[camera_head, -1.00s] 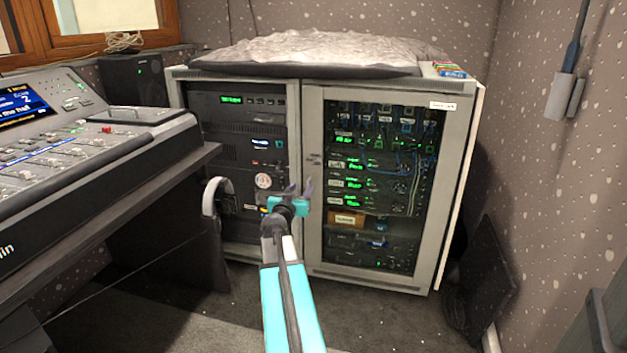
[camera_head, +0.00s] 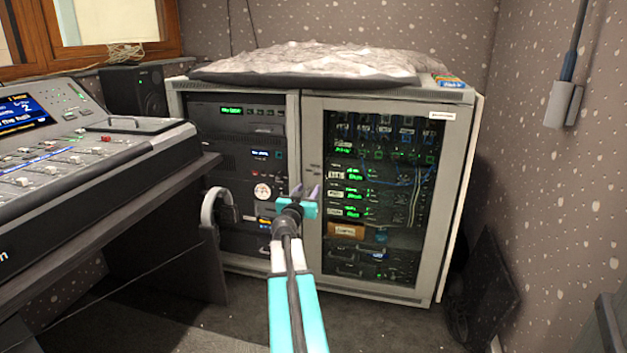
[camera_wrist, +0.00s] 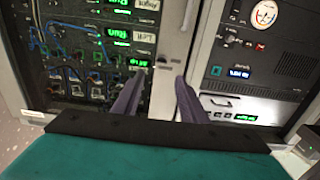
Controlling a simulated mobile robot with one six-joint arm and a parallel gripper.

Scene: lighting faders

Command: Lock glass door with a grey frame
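The glass door with a grey frame (camera_head: 312,240) is the right-hand door of the rack cabinet, and it looks closed. Lit equipment shows through its glass. A small dark fitting, perhaps the lock (camera_head: 314,170), sits on the door's left frame edge; a small fitting (camera_wrist: 170,64) also shows on the pale frame in the wrist view, just beyond the fingertips. My gripper (camera_head: 306,192) is in front of that frame edge, a little below the fitting. Its two dark fingers (camera_wrist: 162,85) are apart with nothing between them. I cannot tell if they touch the door.
The left rack bay (camera_head: 235,150) has exposed equipment. A mixing console (camera_head: 60,160) stands at the left, with headphones (camera_head: 212,207) hanging at its end. A dark panel (camera_head: 485,290) leans against the right wall. Carpet (camera_head: 370,330) in front of the cabinet is clear.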

